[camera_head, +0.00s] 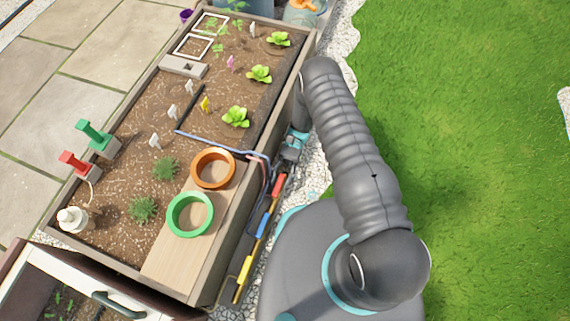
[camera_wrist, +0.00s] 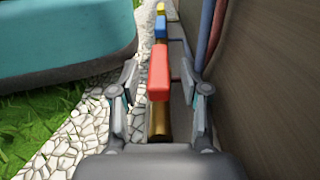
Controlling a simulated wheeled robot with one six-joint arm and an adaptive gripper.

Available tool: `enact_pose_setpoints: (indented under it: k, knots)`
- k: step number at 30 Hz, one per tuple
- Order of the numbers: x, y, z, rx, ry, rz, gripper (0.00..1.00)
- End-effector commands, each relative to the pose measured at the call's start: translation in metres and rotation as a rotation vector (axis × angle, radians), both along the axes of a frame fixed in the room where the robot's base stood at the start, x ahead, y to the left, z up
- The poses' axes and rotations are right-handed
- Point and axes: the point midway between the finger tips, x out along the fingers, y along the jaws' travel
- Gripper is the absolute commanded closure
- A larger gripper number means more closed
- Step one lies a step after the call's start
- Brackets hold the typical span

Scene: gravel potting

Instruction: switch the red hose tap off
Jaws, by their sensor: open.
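The red tap handle (camera_head: 277,186) is on a brass pipe along the outer right side of the planter. Its long side looks lined up with the pipe. In the wrist view the red handle (camera_wrist: 160,72) appears ahead, between the fingers in the picture. My gripper (camera_wrist: 163,80) is open, one finger to each side, and I see no contact with the handle. In the head view my gripper (camera_head: 293,147) is low beside the planter wall, partly covered by my arm.
Blue (camera_head: 262,224) and yellow (camera_head: 244,268) handles follow along the same pipe. Red and blue hoses (camera_wrist: 212,30) run close to the planter wall (camera_wrist: 265,80) on the right. White gravel (camera_wrist: 70,145) and grass lie on the left.

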Motion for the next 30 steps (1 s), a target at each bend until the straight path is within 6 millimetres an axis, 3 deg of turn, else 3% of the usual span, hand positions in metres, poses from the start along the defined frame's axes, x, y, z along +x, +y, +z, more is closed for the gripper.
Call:
enact_pose_setpoints:
  k: [9,15,21,30]
  knots:
    - [0.058,-0.014,-0.001,0.001,-0.001,-0.001,0.54]
    - [0.085,-0.021,-0.001,0.0,0.0,0.001,0.54]
    - [0.098,-0.024,-0.001,0.0,0.001,0.0,0.54]
    - [0.1,-0.025,0.0,-0.001,0.001,0.001,0.54]
